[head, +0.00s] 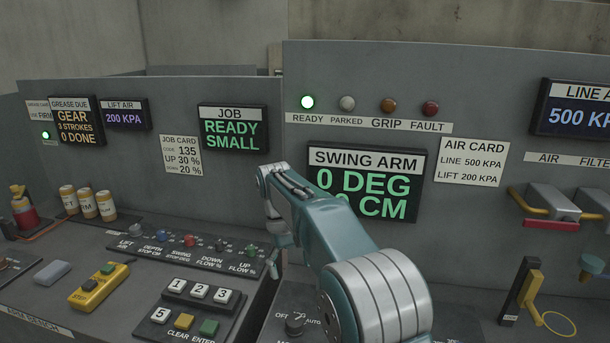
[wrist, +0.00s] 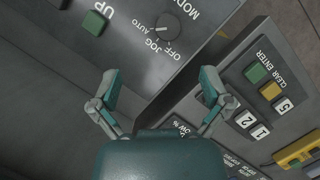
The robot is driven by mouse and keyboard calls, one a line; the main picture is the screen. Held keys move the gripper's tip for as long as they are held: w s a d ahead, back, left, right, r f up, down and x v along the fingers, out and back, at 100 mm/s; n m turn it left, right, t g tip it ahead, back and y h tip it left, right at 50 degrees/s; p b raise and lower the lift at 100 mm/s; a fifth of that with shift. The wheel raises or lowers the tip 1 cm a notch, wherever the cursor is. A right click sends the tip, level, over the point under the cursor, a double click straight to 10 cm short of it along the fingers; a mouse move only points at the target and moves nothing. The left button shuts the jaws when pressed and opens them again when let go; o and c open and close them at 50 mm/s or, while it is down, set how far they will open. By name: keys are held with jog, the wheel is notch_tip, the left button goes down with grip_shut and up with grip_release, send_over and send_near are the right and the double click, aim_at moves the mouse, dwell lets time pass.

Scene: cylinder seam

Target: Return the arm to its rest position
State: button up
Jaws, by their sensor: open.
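My teal arm (head: 325,235) reaches forward over the console in the head view and bends downward at its far end. In the wrist view my gripper (wrist: 158,86) is open, with its two fingers spread wide and nothing between them. It points down at the console around the mode knob (wrist: 166,22), which is marked OFF, JOG and AUTO. The knob also shows low in the head view (head: 295,324), beside my arm. In the head view the gripper is mostly hidden behind my arm.
A keypad (head: 200,292) and a row of small knobs lie left of my arm. The swing arm display (head: 365,182), partly covered by my arm, reads 0 DEG. A yellow pendant (head: 98,287) lies at left; a yellow-handled tool (head: 530,290) stands at right.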

jog(key=s+d+r+m+t+y, duration=0.1)
jog(key=s+d+r+m+t, duration=0.1)
jog(key=s+d+r, duration=0.3)
jog(key=s+d+r+m+t+y, duration=0.15)
jog(key=s+d+r, duration=0.25)
jog(key=s+d, duration=0.4)
jog(key=s+d+f+m+t, duration=0.1)
jog(key=s+d+f+t, duration=0.1)
jog(key=s, duration=0.5)
jog(key=s+d+f+m+t, duration=0.1)
jog(key=s+d+f+t, duration=0.2)
jog(key=s, duration=0.5)
jog(key=shift+s+d+f+m, duration=0.2)
jog(key=shift+d+f+m, duration=0.15)
jog(key=shift+d, duration=0.5)
jog(key=shift+h, duration=0.25)
